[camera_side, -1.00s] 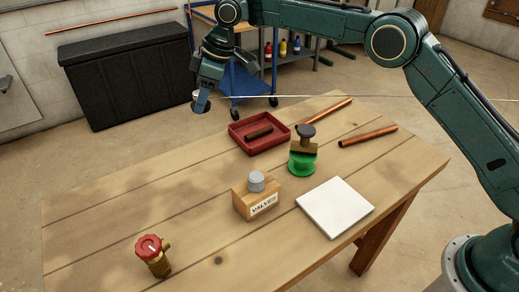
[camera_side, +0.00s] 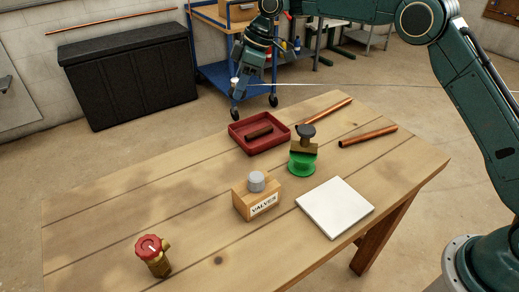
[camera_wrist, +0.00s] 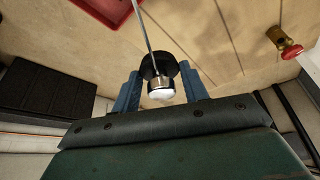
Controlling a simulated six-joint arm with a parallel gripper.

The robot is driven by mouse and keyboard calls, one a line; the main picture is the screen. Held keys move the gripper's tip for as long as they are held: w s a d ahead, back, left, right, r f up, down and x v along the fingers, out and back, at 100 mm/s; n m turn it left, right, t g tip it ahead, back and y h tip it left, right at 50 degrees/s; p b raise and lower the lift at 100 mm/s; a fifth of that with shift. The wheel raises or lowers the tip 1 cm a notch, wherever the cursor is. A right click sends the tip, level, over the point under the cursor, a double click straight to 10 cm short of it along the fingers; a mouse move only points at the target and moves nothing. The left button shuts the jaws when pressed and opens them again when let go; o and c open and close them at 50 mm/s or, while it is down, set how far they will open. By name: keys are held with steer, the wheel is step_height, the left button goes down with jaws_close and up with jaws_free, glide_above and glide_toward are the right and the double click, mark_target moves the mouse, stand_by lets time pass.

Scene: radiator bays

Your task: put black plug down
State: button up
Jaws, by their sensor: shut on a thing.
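My gripper (camera_side: 238,99) hangs in the air beyond the far edge of the table, left of the red tray in the side view. In the wrist view its two blue fingers (camera_wrist: 160,74) are shut on the black plug (camera_wrist: 157,64), a dark round piece with a silver collar and a white end. A thin pale line runs from the plug or gripper across the side view. The plug is small and partly hidden by the fingers there.
On the wooden table (camera_side: 120,210) are a red tray (camera_side: 271,147) with a dark pipe, a wooden VALVES block (camera_side: 243,204), a black-knobbed valve (camera_side: 306,132) on a green stand (camera_side: 302,165), a white plate (camera_side: 335,207), copper pipes (camera_side: 368,136) and a red-knobbed valve (camera_side: 150,250). The left tabletop has free room.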

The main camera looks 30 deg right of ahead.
steer(key=s+d, duration=0.3)
steer(key=d, duration=1)
glide_above(393, 161)
steer(key=d, duration=0.1)
steer(key=shift+s+d, duration=0.15)
steer(key=shift+s, duration=0.2)
step_height(393, 161, down, 20)
steer(key=shift+f, duration=0.15)
